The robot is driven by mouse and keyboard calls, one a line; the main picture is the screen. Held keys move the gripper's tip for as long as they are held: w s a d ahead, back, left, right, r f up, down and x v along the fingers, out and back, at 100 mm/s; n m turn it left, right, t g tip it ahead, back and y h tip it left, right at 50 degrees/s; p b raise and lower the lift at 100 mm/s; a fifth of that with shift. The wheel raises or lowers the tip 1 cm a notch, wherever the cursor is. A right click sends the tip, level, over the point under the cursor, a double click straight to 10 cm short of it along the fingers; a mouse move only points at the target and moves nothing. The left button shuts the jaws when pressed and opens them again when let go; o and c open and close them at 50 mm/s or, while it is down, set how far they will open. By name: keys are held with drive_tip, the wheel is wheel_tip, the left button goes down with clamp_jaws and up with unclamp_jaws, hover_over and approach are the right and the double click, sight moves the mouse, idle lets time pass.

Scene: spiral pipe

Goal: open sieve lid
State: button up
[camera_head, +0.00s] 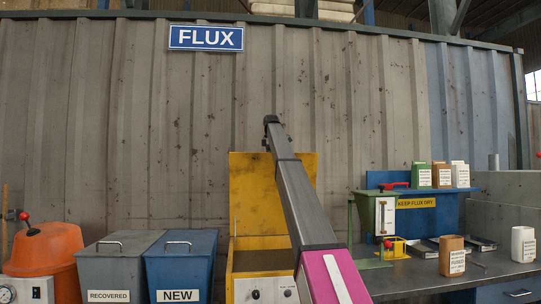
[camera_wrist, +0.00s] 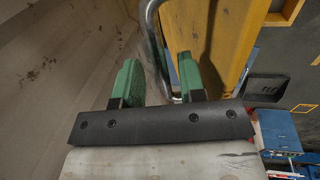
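The yellow sieve box (camera_head: 240,262) stands in the middle of the head view, behind my arm. Its yellow lid (camera_head: 252,190) stands raised and roughly upright at the back of the box. In the wrist view the lid (camera_wrist: 222,40) fills the upper middle right. A bent metal handle (camera_wrist: 150,22) on it runs down between my green fingers, nearer the right one. My gripper (camera_wrist: 158,68) is open, its fingers apart with the handle in the gap. In the head view the arm hides part of the lid, and the fingers are not visible.
Left of the sieve stand a grey RECOVERED bin (camera_head: 112,268), a blue NEW bin (camera_head: 180,268) and an orange machine (camera_head: 48,255). On the right, a metal bench (camera_head: 410,280) carries a green hopper (camera_head: 370,208) and several labelled containers. A corrugated wall (camera_head: 130,120) rises behind.

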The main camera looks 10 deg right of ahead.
wheel_tip(320, 180, up, 11)
drive_tip(key=s, duration=0.2)
drive_tip(key=shift+f, duration=0.2)
drive_tip(key=shift+s, duration=0.1)
idle(0.5)
